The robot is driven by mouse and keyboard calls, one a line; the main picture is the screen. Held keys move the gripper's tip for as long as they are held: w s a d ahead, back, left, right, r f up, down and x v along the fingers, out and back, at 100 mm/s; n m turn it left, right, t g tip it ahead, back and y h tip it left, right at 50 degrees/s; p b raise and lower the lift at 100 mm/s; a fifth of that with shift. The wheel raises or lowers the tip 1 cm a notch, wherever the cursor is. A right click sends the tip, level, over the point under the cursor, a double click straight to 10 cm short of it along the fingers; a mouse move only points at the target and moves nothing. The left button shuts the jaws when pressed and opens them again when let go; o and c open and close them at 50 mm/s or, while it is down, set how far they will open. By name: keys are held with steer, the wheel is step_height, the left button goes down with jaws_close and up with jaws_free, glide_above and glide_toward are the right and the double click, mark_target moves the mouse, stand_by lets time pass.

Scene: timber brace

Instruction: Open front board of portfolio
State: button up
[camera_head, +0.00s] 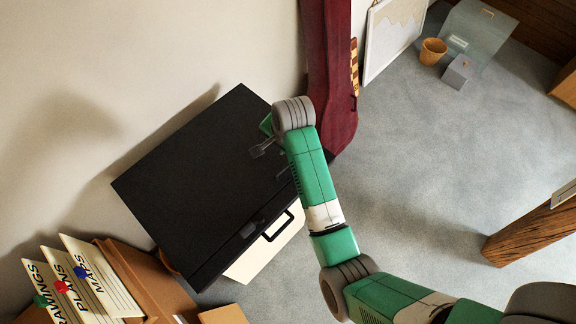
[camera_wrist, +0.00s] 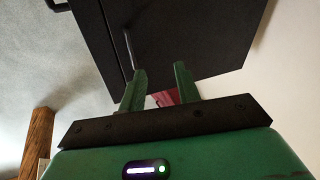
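The black portfolio (camera_head: 195,180) stands tilted in the picture beside the pale wall. Its black handle (camera_head: 279,226) and a dark clasp (camera_head: 248,230) sit on its lower right edge, with a cream sheet (camera_head: 262,256) showing below them. My gripper is mostly hidden behind my arm at the portfolio's right side in the head view. In the wrist view, my gripper (camera_wrist: 161,74) has two green fingers spread apart with nothing between them. The portfolio (camera_wrist: 205,38) fills the space beyond the fingertips, and a thin dark bar (camera_wrist: 129,50) on it is close to the left finger. Contact cannot be told.
Cardboard folders with labelled cards (camera_head: 88,275) stand at the lower left, close to the portfolio. A dark red curtain (camera_head: 330,75) hangs behind my arm. A wooden post (camera_head: 530,235) is at the right. Grey floor (camera_head: 430,150) is open between.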

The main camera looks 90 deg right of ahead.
steer(key=m+y, duration=0.1)
steer(key=m, duration=0.1)
glide_toward(287, 165)
steer(key=shift+g, duration=0.4)
steer(key=x, duration=0.7)
steer(key=shift+w+f+b, duration=0.35)
jaws_close()
steer(key=shift+r, duration=0.1)
